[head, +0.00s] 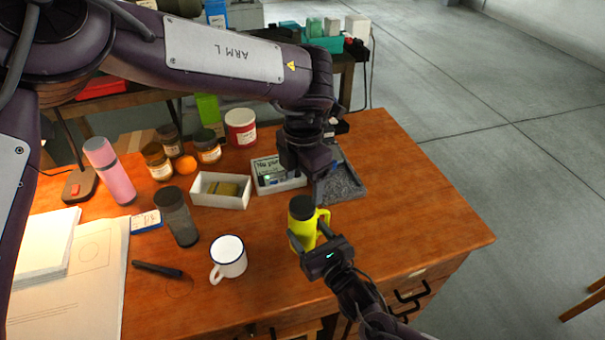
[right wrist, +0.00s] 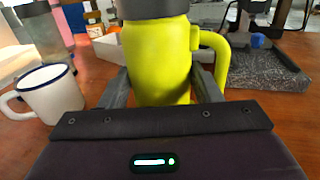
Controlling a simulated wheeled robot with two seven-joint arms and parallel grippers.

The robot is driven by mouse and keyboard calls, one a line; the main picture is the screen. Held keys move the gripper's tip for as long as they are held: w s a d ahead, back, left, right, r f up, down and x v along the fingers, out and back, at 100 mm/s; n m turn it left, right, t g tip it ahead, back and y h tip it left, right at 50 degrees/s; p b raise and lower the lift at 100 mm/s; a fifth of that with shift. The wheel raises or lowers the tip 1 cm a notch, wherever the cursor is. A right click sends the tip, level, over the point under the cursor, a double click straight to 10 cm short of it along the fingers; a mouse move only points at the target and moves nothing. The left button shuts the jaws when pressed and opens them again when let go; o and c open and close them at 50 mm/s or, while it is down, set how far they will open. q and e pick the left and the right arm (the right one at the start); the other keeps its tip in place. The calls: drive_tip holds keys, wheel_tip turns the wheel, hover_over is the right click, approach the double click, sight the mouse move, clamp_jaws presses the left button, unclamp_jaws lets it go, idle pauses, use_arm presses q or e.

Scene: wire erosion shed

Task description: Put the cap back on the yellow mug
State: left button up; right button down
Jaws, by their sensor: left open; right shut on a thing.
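The yellow mug (head: 301,233) stands upright near the middle of the wooden table, its handle to the right. A dark cap (head: 301,207) sits on top of the mug and looks level; whether it is fully seated I cannot tell. The mug (right wrist: 160,62) and the lower part of the cap (right wrist: 153,8) also show in the right wrist view. My right gripper (head: 310,234) is shut on the mug's body, one finger on each side. My left gripper (head: 318,186) is open just above and behind the cap, apart from it.
A white enamel mug (head: 229,258) and a dark tumbler (head: 178,217) stand to the left. Behind are a white box (head: 220,190), a labelled box (head: 278,175), a grey foam tray (head: 345,180) and several jars. The table's right side is clear.

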sight(302, 205)
use_arm(q)
drive_tip(key=n, duration=0.5)
drive_tip(key=shift+r, duration=0.2)
drive_tip(key=n, duration=0.4)
drive_tip(key=shift+r+n, duration=0.15)
drive_tip(key=shift+n, duration=0.15)
drive_tip(key=n, duration=0.4)
drive_tip(key=shift+r, duration=0.15)
drive_tip(key=n, duration=0.4)
drive_tip(key=shift+a+r+n, duration=0.1)
drive_tip(key=shift+r+n, duration=0.1)
drive_tip(key=shift+n, duration=0.2)
drive_tip(key=shift+f, duration=0.1)
drive_tip(key=shift+f, duration=3.9)
drive_tip(key=shift+c, duration=0.4)
